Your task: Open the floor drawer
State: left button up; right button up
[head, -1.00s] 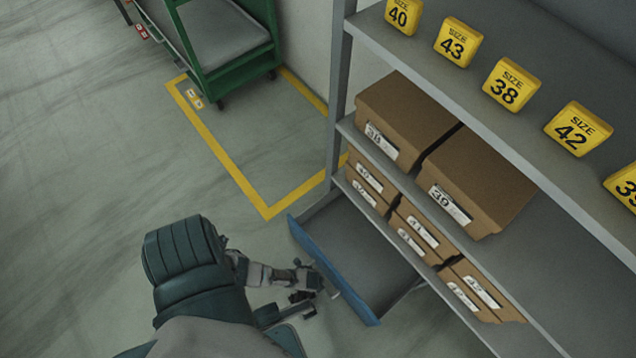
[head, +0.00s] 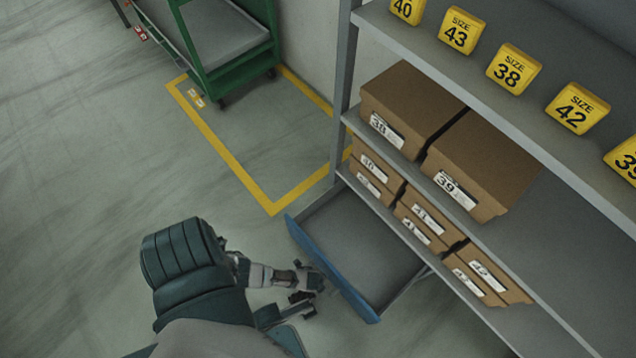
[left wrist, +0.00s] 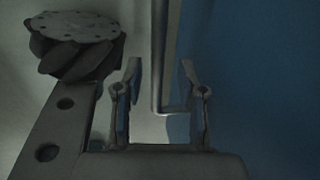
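The floor drawer (head: 352,245) is at the bottom of the shelf unit in the head view. It is pulled out, with its empty grey inside showing behind its blue front (head: 330,268). My left gripper (head: 312,283) is low beside the outer side of that front. In the left wrist view my left gripper (left wrist: 160,80) has its fingers apart. The drawer's metal handle bar (left wrist: 158,60) runs between them, with gaps on both sides, and the blue front (left wrist: 250,90) fills the right side. My right gripper is not in view.
A green cart (head: 225,50) stands at the back by a yellow floor outline (head: 235,165). The floor (head: 80,220) to the left is clear.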

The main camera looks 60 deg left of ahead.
pick_arm(q)
jog(key=shift+s+a, duration=0.1)
jog(key=shift+s+r, duration=0.1)
jog(key=shift+r, duration=0.3)
notch_tip(320, 180, up, 11)
jog(key=s, duration=0.2)
jog(key=shift+d, duration=0.35)
jog(key=shift+f, duration=0.1)
